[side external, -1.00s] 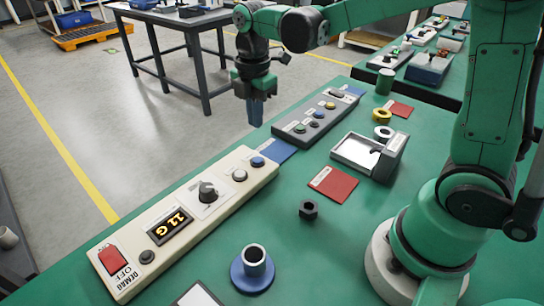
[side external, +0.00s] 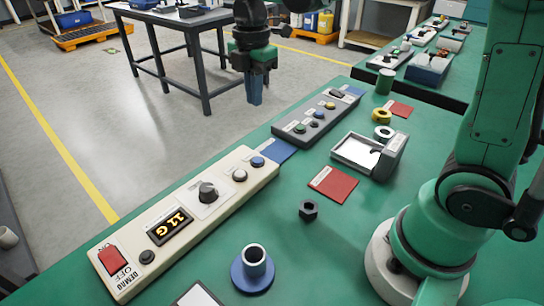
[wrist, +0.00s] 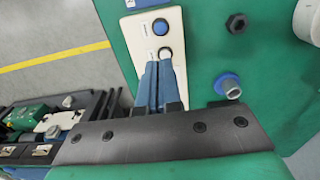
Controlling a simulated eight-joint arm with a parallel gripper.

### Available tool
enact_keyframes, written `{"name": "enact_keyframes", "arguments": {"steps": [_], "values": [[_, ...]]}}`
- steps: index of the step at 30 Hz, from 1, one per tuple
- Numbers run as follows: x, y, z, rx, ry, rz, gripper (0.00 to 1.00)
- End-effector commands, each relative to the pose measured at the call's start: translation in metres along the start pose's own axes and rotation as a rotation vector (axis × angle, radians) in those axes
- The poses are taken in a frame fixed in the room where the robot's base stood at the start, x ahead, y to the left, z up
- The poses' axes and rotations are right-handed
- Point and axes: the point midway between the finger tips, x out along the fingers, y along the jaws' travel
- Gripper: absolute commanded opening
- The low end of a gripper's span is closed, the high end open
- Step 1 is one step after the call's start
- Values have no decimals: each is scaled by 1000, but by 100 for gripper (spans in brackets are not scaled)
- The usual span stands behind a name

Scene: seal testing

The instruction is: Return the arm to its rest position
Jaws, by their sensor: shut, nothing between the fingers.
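My gripper (side external: 254,98) hangs in the air with its fingers pointing down, near the far left edge of the green bench. The fingers are together and nothing is held. In the wrist view the blue fingers (wrist: 158,82) are side by side and, from that angle, overlap the lower part of the cream control panel (wrist: 152,28). My arm's base stands at the right of the bench in the side view. Much of my upper arm is outside the side view.
The cream panel (side external: 135,272) shows "11 G". A grey panel (side external: 290,128), red cards, a grey metal fixture (side external: 390,160), a black nut (side external: 309,209) and a blue flanged tube (side external: 253,270) lie on the bench (side external: 340,260). A dark table (side external: 175,18) stands beyond.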

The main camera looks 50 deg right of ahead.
Motion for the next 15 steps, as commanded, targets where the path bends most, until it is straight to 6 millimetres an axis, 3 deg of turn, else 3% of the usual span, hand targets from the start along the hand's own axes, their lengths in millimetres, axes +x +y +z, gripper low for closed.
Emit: {"name": "enact_keyframes", "arguments": {"steps": [4,7,15], "values": [[-1,-3,0,46,0,19,0],[-3,-13,-2,198,5,80,0],[5,-55,-9,949,182,360,0]]}}
